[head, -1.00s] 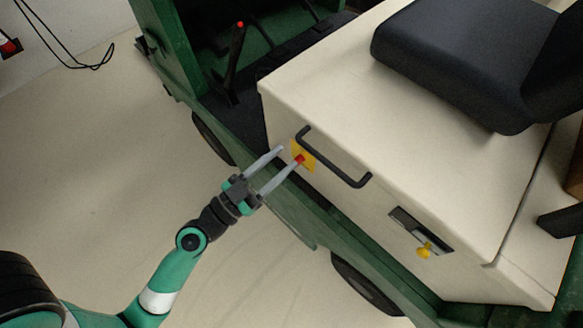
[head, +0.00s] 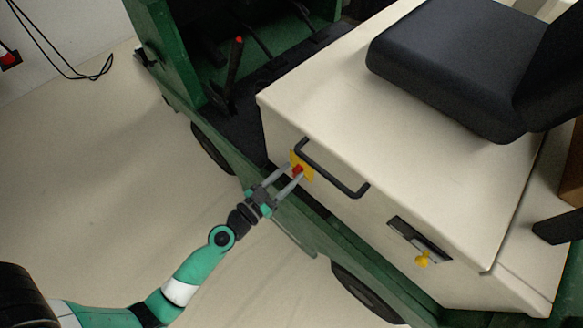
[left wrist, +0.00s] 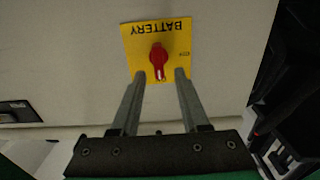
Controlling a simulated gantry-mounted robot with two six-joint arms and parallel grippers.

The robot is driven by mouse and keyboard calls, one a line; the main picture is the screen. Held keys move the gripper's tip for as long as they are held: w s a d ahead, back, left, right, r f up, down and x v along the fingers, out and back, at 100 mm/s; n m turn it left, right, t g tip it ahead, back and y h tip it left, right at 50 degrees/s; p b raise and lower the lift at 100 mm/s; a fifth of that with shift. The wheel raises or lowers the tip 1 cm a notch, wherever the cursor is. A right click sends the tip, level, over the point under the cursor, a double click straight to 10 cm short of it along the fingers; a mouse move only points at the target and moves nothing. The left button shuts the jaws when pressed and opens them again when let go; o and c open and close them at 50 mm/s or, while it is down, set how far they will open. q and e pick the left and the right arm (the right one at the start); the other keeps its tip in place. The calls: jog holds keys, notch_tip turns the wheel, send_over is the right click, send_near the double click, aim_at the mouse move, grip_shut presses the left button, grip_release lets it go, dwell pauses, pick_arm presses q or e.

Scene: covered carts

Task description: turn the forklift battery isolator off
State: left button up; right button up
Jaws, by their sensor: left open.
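The battery isolator is a red rotary knob (left wrist: 158,60) on a yellow plate (left wrist: 131,40) marked BATTERY, on the side of the forklift's cream battery cover. In the head view the red knob (head: 297,170) and yellow plate (head: 306,167) sit just left of a black handle. My left gripper (left wrist: 160,75) is open, its two fingertips on either side of the knob's lower end in the left wrist view. I cannot tell whether either finger touches it. In the head view the left gripper (head: 290,175) reaches the plate from the lower left. My right gripper is not in view.
A black bar handle (head: 332,169) stands out close to the plate. The black seat (head: 450,65) is above, and the green chassis edge (head: 325,242) runs below. Open floor lies left.

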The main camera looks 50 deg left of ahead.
pick_arm(q)
jog(key=shift+w, duration=0.55)
grip_shut()
jog(key=shift+a, duration=0.1)
jog(key=n, duration=0.3)
jog(key=n+b, duration=0.1)
jog(key=shift+a+f+n, duration=0.15)
jog(key=shift+a+n, duration=0.15)
jog(key=n, duration=0.4)
jog(key=shift+s+a+f+n+b, duration=0.1)
jog(key=shift+a+f+n+b, duration=0.05)
jog(key=shift+a+n+b, duration=0.2)
jog(key=n, duration=0.4)
jog(key=shift+a+f, duration=0.1)
jog(key=shift+f, duration=0.2)
jog(key=shift+f+n+b, duration=0.15)
jog(key=shift+n, duration=1.05)
jog(key=shift+f+n+b, duration=0.15)
jog(key=shift+n, duration=1)
